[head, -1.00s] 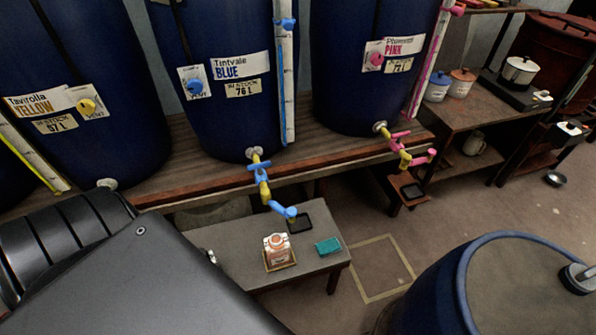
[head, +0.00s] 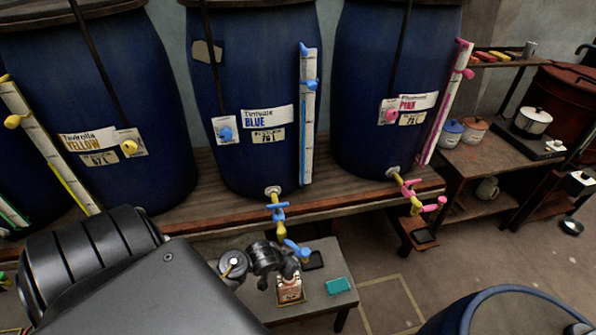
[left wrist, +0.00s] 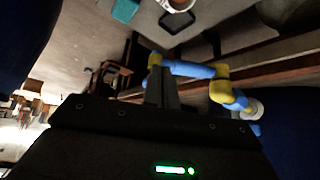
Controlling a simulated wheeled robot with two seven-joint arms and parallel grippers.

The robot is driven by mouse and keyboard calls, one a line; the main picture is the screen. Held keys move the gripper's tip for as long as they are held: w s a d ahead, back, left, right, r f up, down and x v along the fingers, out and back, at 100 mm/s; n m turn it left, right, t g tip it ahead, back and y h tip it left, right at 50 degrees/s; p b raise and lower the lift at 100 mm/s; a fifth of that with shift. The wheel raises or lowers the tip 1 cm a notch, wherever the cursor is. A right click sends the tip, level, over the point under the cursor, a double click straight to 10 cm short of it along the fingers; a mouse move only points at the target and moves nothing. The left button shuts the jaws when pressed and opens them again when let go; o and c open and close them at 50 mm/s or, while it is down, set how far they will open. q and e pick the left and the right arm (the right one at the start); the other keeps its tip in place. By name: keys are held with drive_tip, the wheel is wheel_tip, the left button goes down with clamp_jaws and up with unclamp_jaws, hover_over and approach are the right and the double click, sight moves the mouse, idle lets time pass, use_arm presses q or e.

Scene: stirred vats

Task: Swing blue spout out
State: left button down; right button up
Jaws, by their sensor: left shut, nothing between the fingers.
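The blue spout (head: 297,250) hangs below the blue tap handle (head: 277,211) on the front of the Tintvale BLUE vat (head: 245,165). It juts forward and to the right over the low table. In the left wrist view the shut fingers (left wrist: 160,88) stand right beside the near end of the spout (left wrist: 190,69). I cannot tell whether they touch it. My right gripper is not in view.
The low table (head: 325,270) holds a carton (head: 290,292), a black tray (head: 313,261) and a teal block (head: 338,286). The pink tap (head: 413,195) is to the right. A blue drum (head: 490,310) stands in front at the lower right.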

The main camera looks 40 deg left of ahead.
use_arm(q)
drive_tip(key=shift+t, duration=0.7)
drive_tip(key=w+a+r, duration=0.4)
drive_tip(key=w, duration=0.1)
drive_tip(key=shift+r, duration=0.25)
drive_tip(key=x, duration=0.9)
drive_tip(key=s+p, duration=0.1)
drive_tip(key=s, duration=0.1)
drive_tip(key=s+f, duration=0.1)
drive_tip(key=shift+s+p, duration=0.4)
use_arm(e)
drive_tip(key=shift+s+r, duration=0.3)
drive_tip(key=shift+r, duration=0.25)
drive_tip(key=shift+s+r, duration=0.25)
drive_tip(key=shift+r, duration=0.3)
use_arm(q)
drive_tip(key=shift+d, duration=0.1)
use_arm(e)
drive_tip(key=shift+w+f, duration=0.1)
